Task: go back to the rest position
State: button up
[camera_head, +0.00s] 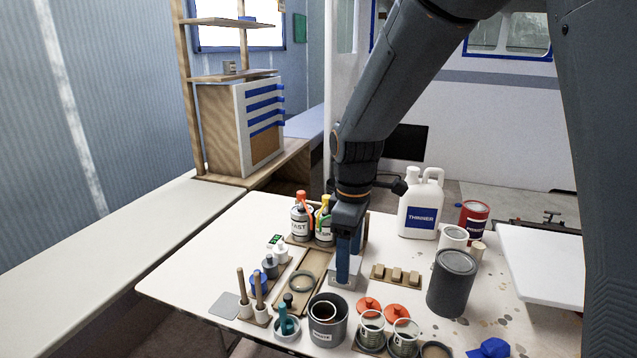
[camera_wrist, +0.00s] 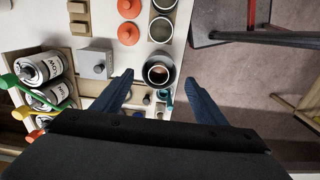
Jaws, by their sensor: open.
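My gripper (camera_head: 348,272) hangs over the middle of the white worktable (camera_head: 190,270), fingers pointing down. In the head view its fingers overlap a small light-grey block (camera_head: 337,281). In the wrist view the fingers (camera_wrist: 158,79) are spread apart with nothing held between them. A dark grey pot (camera_wrist: 161,84) with a lighter cup inside shows between the fingertips, lower down; I cannot tell the height gap. The grey block (camera_wrist: 93,63) with its knob lies left of the fingers there, apart from them.
A white thinner jug (camera_head: 419,213), a red can (camera_head: 473,218) and a dark grey can (camera_head: 453,283) stand to the right. Orange lids (camera_head: 397,311) and jars lie in front.

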jog(key=s+d+f+m+t, duration=0.1)
jog(key=s+d+f+m, duration=0.2)
jog(key=s+d+m, duration=0.9)
jog(key=shift+s+d+m, duration=0.3)
jog(key=shift+s+m, duration=0.6)
